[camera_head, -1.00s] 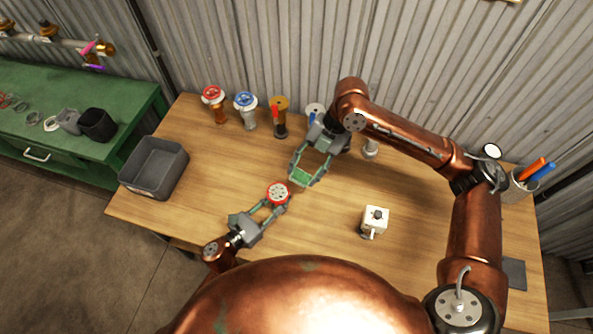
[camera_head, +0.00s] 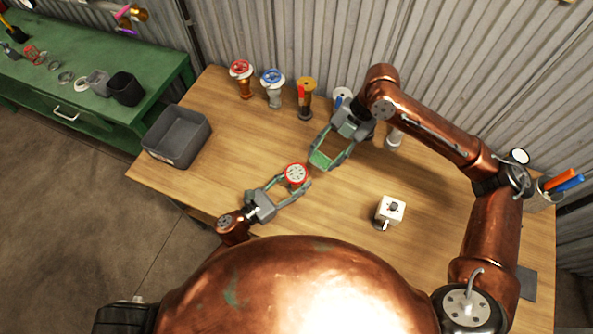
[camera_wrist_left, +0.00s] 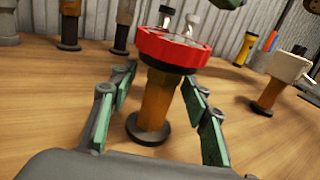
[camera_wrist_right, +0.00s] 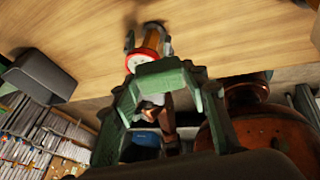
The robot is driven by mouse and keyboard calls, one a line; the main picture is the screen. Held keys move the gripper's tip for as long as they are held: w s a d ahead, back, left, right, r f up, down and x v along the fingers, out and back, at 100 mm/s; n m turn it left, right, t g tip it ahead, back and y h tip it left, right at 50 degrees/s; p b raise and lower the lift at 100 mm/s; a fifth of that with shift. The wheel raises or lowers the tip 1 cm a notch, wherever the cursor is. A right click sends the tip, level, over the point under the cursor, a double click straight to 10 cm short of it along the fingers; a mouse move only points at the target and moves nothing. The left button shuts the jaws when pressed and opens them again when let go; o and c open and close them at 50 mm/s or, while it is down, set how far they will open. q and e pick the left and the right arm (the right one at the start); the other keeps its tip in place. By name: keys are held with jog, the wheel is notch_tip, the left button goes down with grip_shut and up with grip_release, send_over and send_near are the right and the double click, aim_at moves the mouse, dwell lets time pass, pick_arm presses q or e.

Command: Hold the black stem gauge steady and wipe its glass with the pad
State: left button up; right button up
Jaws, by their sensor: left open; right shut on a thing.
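A red-rimmed round gauge (camera_head: 295,173) stands upright on the table; the left wrist view shows its red rim (camera_wrist_left: 172,50), orange-brown stem and black base. My left gripper (camera_head: 297,184) is open, with one finger on each side of that stem; contact is not clear. My right gripper (camera_head: 333,160) is shut on a green pad (camera_head: 321,160), held beyond and to the right of the red rim. The pad also shows in the right wrist view (camera_wrist_right: 162,75). A pale dial with a dark rim (camera_head: 520,157) shows beside my right elbow; its stem is hidden, so I cannot tell if it is black.
A grey bin (camera_head: 160,153) is at the left, a white box-shaped fitting (camera_head: 391,209) at the right. Bare wood lies between the bin and my left gripper.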

pick_arm(q)
jog(key=shift+a, duration=0.1)
jog(key=v, duration=1.2)
jog(key=shift+r, duration=0.1)
